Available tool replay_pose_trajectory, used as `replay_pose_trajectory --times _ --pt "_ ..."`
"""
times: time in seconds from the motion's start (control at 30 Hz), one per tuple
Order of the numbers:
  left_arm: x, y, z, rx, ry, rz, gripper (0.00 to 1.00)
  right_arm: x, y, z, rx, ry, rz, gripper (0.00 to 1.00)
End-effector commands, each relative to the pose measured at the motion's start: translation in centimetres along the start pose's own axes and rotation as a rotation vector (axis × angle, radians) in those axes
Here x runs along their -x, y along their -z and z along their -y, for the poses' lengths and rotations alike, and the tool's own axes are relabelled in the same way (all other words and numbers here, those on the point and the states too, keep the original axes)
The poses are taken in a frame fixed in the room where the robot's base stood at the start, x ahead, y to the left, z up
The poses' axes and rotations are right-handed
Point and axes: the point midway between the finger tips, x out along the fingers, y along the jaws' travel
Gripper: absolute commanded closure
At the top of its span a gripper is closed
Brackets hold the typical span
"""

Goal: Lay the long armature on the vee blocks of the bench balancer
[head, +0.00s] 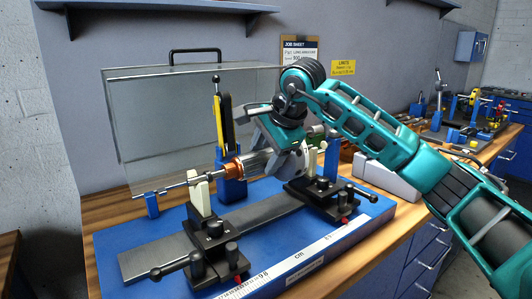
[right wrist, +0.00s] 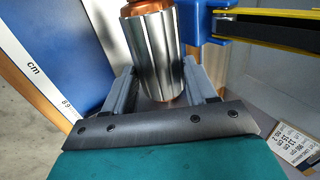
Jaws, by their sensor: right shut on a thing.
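The long armature (head: 258,162) has a steel core, copper-coloured windings and a thin shaft running out to the left. It lies roughly level over the bench balancer (head: 150,258), a blue base with a grey rail and two black carriages. My right gripper (head: 280,145) is shut on the core from above; in the right wrist view its fingers (right wrist: 157,80) stand on either side of the ribbed core (right wrist: 150,42). The shaft crosses at the top of the left cream vee block (head: 200,196); I cannot tell whether it touches. The right support is mostly hidden behind my gripper. My left gripper is out of view.
A clear guard panel (head: 150,115) with a black handle stands behind the balancer. A blue post with a yellow-and-black arm (head: 225,125) rises near the windings. Black clamp levers (head: 182,265) stick out in front. A grey-white box (head: 390,178) and tools lie to the right.

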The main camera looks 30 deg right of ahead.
Motion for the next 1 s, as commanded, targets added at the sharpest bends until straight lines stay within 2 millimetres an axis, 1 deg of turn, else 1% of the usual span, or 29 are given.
replay_pose_trajectory --times 0.03,0.67,0.7,1.0 --pt "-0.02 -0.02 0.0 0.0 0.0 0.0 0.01 0.28 0.01 0.27 -0.001 0.013 0.001 1.0" --pt "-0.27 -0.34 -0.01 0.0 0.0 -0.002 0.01 -0.4 0.0 -0.17 -0.001 0.011 0.001 1.0" --pt "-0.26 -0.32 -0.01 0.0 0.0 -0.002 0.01 -0.39 0.0 -0.16 -0.001 0.011 0.001 0.41" --pt "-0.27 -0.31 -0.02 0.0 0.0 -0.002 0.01 -0.59 -0.01 -0.34 0.0 0.004 0.001 0.13"
